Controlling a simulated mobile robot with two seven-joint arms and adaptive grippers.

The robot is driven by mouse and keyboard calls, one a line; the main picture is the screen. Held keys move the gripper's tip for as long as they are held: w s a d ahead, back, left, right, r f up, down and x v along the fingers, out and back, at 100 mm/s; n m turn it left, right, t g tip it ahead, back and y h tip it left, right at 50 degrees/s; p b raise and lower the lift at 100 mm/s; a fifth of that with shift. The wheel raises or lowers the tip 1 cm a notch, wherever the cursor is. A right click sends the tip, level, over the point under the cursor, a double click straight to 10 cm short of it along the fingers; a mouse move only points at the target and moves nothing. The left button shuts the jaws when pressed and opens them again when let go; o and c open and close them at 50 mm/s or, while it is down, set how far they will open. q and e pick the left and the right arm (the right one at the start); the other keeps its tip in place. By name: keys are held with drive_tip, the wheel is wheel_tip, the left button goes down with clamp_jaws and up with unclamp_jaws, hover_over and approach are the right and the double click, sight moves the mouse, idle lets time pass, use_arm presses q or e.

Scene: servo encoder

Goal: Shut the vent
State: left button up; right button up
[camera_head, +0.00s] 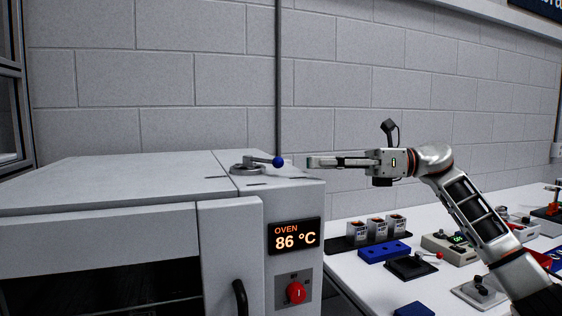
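The vent lever (260,163) sits on the top of the oven (233,225), towards its right side. It has a round metal base, and its arm points right to a blue ball knob (278,162). My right gripper (312,162) reaches in level from the right. Its fingertips are a short way right of the knob, apart from it in the picture, above the oven's right edge. Its fingers look closed together with nothing between them. The vent opening itself cannot be made out. My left gripper is not in view.
A dark door handle (240,297) stands at the front. The white bench (350,283) on the right holds cups on a black tray (368,244), a blue block (384,251) and several devices. A block wall stands behind.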

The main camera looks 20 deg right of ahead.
sight(286, 177)
drive_tip(key=x, duration=0.7)
drive_tip(key=shift+s+a+p, duration=0.15)
drive_tip(key=shift+a+p, duration=0.15)
drive_tip(key=shift+p, duration=0.1)
clamp_jaws()
